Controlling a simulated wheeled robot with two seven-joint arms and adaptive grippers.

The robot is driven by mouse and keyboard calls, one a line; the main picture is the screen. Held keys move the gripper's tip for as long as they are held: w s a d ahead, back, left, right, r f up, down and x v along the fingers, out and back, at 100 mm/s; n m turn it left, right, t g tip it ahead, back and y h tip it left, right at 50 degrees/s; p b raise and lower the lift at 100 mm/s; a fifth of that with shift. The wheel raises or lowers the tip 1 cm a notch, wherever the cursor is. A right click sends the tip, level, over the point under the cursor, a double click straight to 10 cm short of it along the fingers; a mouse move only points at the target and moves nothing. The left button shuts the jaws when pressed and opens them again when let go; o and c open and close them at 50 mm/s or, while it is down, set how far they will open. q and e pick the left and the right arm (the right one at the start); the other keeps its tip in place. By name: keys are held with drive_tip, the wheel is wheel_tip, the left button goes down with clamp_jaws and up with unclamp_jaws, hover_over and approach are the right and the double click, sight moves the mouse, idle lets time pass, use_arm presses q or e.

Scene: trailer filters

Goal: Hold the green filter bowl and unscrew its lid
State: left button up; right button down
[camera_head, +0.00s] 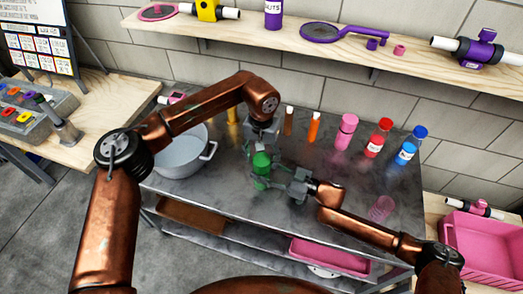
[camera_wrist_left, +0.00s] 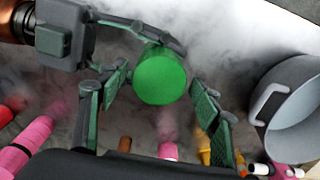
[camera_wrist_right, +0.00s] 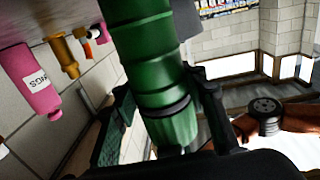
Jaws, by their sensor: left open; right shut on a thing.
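The green filter bowl (camera_head: 262,168) stands upright near the middle of the metal table; its body fills the middle of the right wrist view (camera_wrist_right: 145,55). Its ribbed green lid (camera_wrist_right: 174,126) sits on it, and the lid's round top faces the left wrist camera (camera_wrist_left: 160,80). My right gripper (camera_head: 278,180) is shut on the bowl from the side. My left gripper (camera_wrist_left: 160,100) hangs above the lid, open, with a finger on each side and visible gaps. Whether the lid is loosened cannot be seen.
A large grey pot (camera_head: 180,155) stands left on the table. Pink (camera_head: 345,132), red (camera_head: 378,138) and blue (camera_head: 411,146) bottles stand along the back right, with orange ones behind the bowl.

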use_arm(q)
drive_tip(key=shift+f, duration=1.15)
drive_tip(key=shift+c, duration=0.4)
